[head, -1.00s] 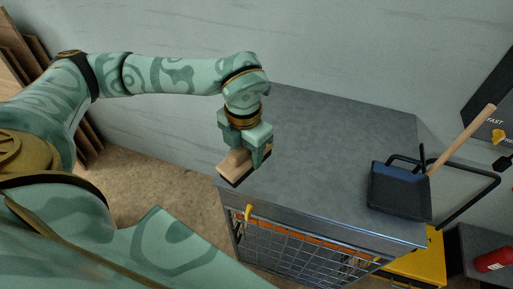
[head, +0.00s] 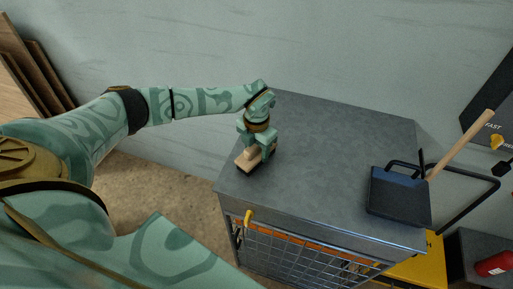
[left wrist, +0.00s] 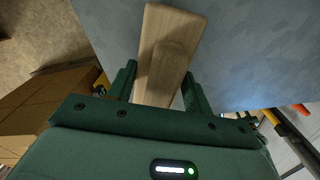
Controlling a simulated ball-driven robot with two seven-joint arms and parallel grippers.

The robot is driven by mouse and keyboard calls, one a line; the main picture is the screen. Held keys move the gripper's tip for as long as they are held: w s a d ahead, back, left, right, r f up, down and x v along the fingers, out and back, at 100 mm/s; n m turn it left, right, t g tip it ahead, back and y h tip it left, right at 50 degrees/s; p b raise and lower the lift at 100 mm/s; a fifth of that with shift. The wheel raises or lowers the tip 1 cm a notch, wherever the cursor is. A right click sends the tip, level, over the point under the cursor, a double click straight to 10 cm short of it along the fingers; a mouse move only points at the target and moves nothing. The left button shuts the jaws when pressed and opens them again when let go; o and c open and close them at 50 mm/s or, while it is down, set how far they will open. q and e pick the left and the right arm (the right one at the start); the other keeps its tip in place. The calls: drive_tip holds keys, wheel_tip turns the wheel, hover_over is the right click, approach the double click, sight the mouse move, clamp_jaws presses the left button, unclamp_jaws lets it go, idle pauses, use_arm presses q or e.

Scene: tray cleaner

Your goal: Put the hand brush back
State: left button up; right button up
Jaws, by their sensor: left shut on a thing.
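The hand brush (head: 248,159) has a pale wooden body with dark bristles underneath. My left gripper (head: 257,150) is shut on it, at the left end of the grey cabinet top (head: 330,150). In the left wrist view the brush's wooden back (left wrist: 168,40) runs between the two green fingers (left wrist: 158,88). The bristles are hidden there. I cannot tell whether the brush touches the top or hangs just above it. My right gripper is not in view.
A dark dustpan (head: 398,195) stands at the right end of the cabinet top, with a wooden handle (head: 462,143) rising by it. A black tube frame (head: 482,198) and a yellow box (head: 420,264) are at the right. The middle of the top is clear.

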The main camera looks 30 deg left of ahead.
use_arm(q)
drive_tip(key=o, duration=0.9)
drive_tip(key=shift+f, duration=0.1)
drive_tip(key=shift+o, duration=0.2)
wheel_tip(320, 180, up, 12)
drive_tip(key=shift+r, duration=0.2)
